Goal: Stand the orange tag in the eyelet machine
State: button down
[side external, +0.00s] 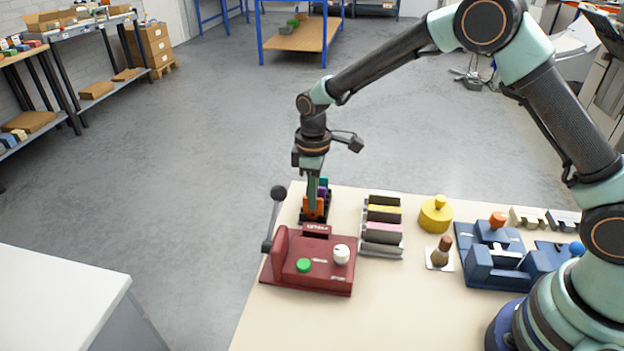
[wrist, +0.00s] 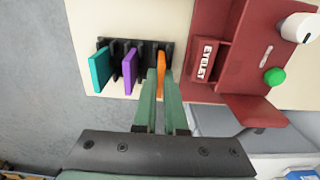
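The orange tag (side external: 311,208) stands in the black slotted rack (side external: 328,203) at the table's far left corner. My gripper (side external: 313,204) points down over the rack. In the wrist view my gripper's fingers (wrist: 160,85) lie on either side of the orange tag (wrist: 161,60), and the tag fills the narrow gap between them. The fingers partly hide the tag and its slot. The dark red eyelet machine (side external: 315,262) is just in front of the rack. Its EYELET label (wrist: 207,60), green button (wrist: 274,76) and white knob (wrist: 299,27) show in the wrist view.
Purple (wrist: 129,70) and teal (wrist: 100,70) tags stand beside the orange one. The machine's lever (side external: 275,215) rises close to my gripper. A holder of coloured blocks (side external: 382,225), a yellow pot (side external: 436,214) and a blue machine (side external: 500,265) stand to the right. The table's front middle is clear.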

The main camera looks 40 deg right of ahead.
jog(key=shift+r, duration=3.7)
jog(key=s+a, duration=0.4)
jog(key=s, duration=0.3)
jog(key=shift+w+a+f, duration=0.1)
jog(key=shift+f, duration=2.85)
jog(key=shift+f, duration=0.6)
jog(key=c, duration=1.3)
grip_release()
jog(key=shift+o, duration=0.2)
